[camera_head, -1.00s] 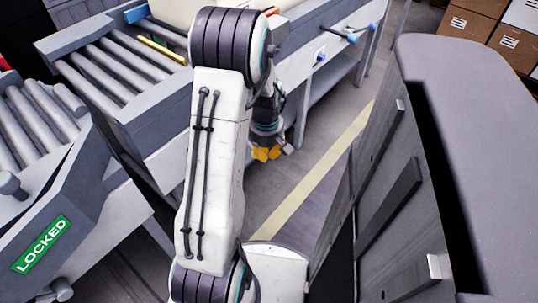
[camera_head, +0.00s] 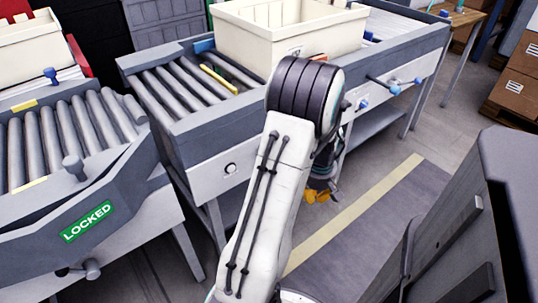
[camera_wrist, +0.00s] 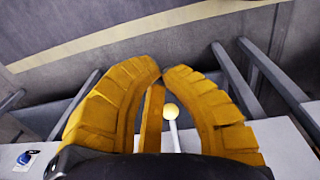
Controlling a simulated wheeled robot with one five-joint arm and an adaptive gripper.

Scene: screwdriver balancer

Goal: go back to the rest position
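My gripper (camera_head: 318,196) hangs low beside the conveyor's front, right of my white arm, with only its orange fingers partly showing in the head view. In the wrist view my gripper (camera_wrist: 163,72) has its two orange fingers bowed, with the tips almost together. No held object shows between the tips.
A roller conveyor (camera_head: 200,176) carries a cream crate (camera_head: 262,40). A second conveyor with a green LOCKED sign (camera_head: 87,221) stands at left. A dark cabinet-like block (camera_head: 470,215) is close at right. Floor with a yellow stripe (camera_head: 355,212) lies between.

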